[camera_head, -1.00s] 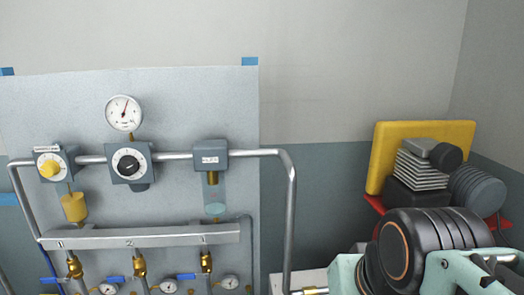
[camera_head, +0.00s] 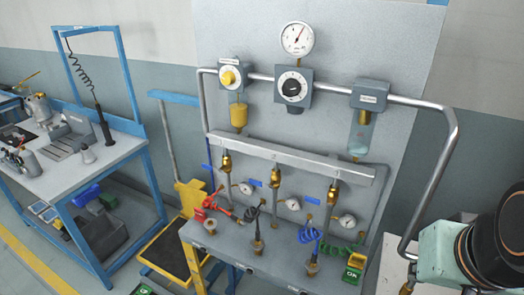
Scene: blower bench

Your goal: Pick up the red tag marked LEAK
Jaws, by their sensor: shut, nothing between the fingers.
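A small red piece (camera_head: 199,215) sits at the left end of the bench, beside the red coiled hose (camera_head: 218,203). It may be the LEAK tag, but no marking can be read on it at this size. A green tag marked OK (camera_head: 354,269) is at the right end of the bench, by the green coiled hose. My gripper is not in view; only mint and black links of my arm show at the right edge.
The grey bench (camera_head: 265,268) stands below a panel with a pressure gauge (camera_head: 297,39), pipework and a manifold (camera_head: 290,160). Blue coiled hose (camera_head: 309,235) and brass fittings crowd its top. A blue-framed workbench (camera_head: 95,165) with tools stands at left.

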